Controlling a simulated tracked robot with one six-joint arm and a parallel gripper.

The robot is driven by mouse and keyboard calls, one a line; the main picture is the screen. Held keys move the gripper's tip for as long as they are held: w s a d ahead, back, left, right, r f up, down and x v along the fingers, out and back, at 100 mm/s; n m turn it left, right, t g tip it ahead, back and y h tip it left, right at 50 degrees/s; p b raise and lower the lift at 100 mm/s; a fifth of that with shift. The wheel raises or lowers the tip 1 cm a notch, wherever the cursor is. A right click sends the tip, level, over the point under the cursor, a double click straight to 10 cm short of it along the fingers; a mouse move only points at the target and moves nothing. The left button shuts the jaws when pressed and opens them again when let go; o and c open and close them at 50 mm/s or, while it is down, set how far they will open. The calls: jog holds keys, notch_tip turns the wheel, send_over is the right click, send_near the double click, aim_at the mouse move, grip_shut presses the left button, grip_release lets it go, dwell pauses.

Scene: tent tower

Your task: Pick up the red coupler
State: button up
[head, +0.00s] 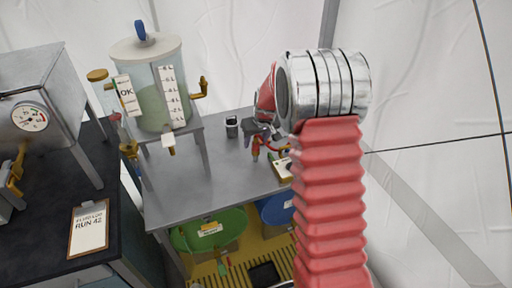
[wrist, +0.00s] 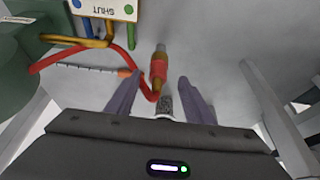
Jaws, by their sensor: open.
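The red coupler (wrist: 159,72) is in the wrist view, a short red sleeve with a brass-coloured end above it and a braided grey part below. My gripper (wrist: 160,80) is open, with one finger on each side of the coupler and visible gaps to both. Whether the fingers are at its height I cannot tell. In the head view the coupler (head: 255,148) shows small just below my dark gripper (head: 258,130), over the grey table; my arm hides part of that area.
A red hose (wrist: 70,50) curves close beside the left finger. A panel marked SHUT (wrist: 105,8) is at the top. The grey table (head: 190,185) carries a clear tank (head: 150,85) and a small dark canister (head: 232,127). Green and blue tubs (head: 225,225) stand below.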

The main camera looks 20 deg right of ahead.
aim_at(256, 141)
jog(key=shift+d+x, duration=0.2)
jog(key=shift+x, duration=1.7)
jog(key=c, duration=1.1)
